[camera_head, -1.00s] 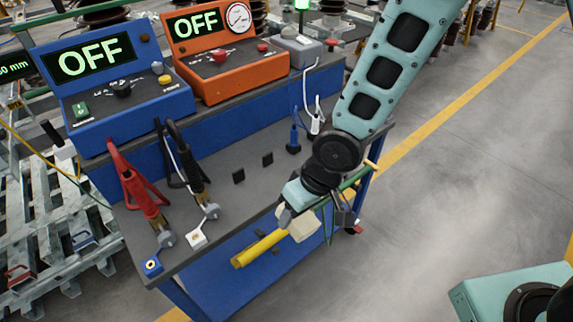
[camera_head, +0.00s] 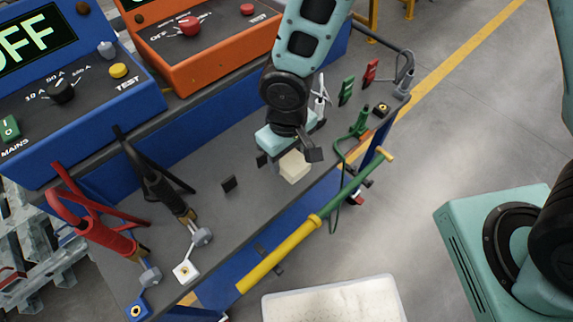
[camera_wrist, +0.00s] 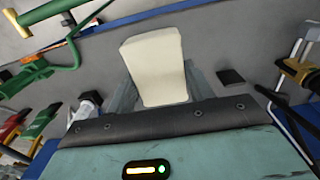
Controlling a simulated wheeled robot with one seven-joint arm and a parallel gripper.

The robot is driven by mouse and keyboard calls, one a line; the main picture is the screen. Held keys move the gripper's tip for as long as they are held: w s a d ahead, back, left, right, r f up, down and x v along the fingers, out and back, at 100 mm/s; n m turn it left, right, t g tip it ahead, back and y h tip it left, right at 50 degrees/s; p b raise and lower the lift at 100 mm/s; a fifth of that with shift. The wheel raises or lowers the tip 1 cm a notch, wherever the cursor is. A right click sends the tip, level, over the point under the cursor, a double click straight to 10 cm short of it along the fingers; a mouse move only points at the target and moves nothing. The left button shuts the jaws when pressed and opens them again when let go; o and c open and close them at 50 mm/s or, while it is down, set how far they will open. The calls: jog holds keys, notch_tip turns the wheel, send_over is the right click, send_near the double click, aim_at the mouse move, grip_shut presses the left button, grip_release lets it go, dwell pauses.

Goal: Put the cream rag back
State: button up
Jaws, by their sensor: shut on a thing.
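The cream rag (camera_head: 295,167) is a small pale block-like piece. My gripper (camera_head: 290,156) is shut on it and holds it over the grey bench top (camera_head: 235,208), near the front edge. I cannot tell whether the rag touches the bench top. In the wrist view the rag (camera_wrist: 156,68) stands out between the fingers, with the grey surface behind it.
Blue (camera_head: 75,80) and orange (camera_head: 205,45) test units stand along the back. Red (camera_head: 100,232) and black (camera_head: 160,190) clamps lie at the left. A yellow-and-green pole (camera_head: 290,240) runs along the front edge. A white tray (camera_head: 335,300) is below. Dark square pads lie near my gripper.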

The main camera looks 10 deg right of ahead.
aim_at(287, 156)
jog(key=shift+f, duration=3)
jog(key=shift+f, duration=0.15)
jog(key=o, duration=0.9)
notch_tip(287, 156, up, 11)
jog(key=shift+s+d+r, duration=0.1)
jog(key=shift+d+r, duration=0.05)
jog(key=shift+r, duration=0.75)
jog(key=shift+n+y, duration=0.3)
jog(key=shift+n, duration=0.2)
jog(key=s+d+r, duration=0.2)
jog(key=s+r, duration=0.2)
jog(key=s+d+r, duration=0.3)
jog(key=r, duration=0.1)
jog(key=s+d+r, duration=0.3)
jog(key=s+r, duration=0.1)
jog(key=r, duration=0.1)
jog(key=shift+s+d, duration=0.1)
jog(key=shift+s, duration=0.2)
